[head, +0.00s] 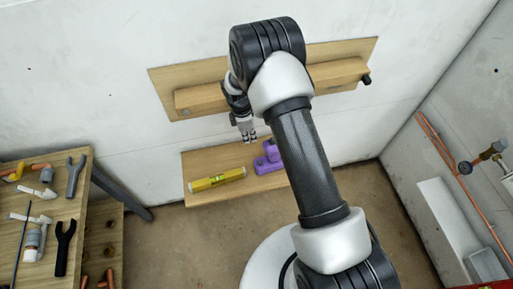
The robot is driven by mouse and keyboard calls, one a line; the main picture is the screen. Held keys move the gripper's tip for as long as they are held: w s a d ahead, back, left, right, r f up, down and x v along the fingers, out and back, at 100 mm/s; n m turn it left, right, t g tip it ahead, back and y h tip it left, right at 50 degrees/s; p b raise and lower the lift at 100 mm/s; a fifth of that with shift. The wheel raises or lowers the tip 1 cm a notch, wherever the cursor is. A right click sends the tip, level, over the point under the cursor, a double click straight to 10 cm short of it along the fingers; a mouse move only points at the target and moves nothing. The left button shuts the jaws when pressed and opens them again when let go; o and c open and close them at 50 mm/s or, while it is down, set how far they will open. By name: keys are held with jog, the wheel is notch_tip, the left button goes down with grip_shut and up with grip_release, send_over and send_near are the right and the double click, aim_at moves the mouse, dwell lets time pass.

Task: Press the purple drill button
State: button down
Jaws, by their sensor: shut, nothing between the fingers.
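A purple drill (263,164) lies on the lower wooden shelf (205,163), against the wall. My arm's forearm covers the area just to its right, so part of the drill may be hidden. Its button is too small to make out. My gripper (248,139) points down in front of the wall, above and slightly left of the drill in the picture. Its fingers are shut and empty. They appear apart from the drill, but the exact gap cannot be told.
A yellow spirit level (217,180) lies left of the drill. An upper wooden board with a ledge (200,98) is behind my arm. A tool bench (45,220) stands at left. Copper pipes and a gauge (465,167) are on the right wall. The floor between is clear.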

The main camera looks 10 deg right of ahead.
jog(key=f, duration=0.2)
jog(key=shift+w+d+f+n, duration=0.1)
jog(key=shift+w+f+n, duration=0.1)
jog(key=shift+f+n, duration=0.2)
jog(key=b, duration=0.3)
send_near(257, 164)
jog(key=f, duration=0.5)
jog(key=shift+d+f, duration=0.15)
jog(key=shift+d, duration=0.1)
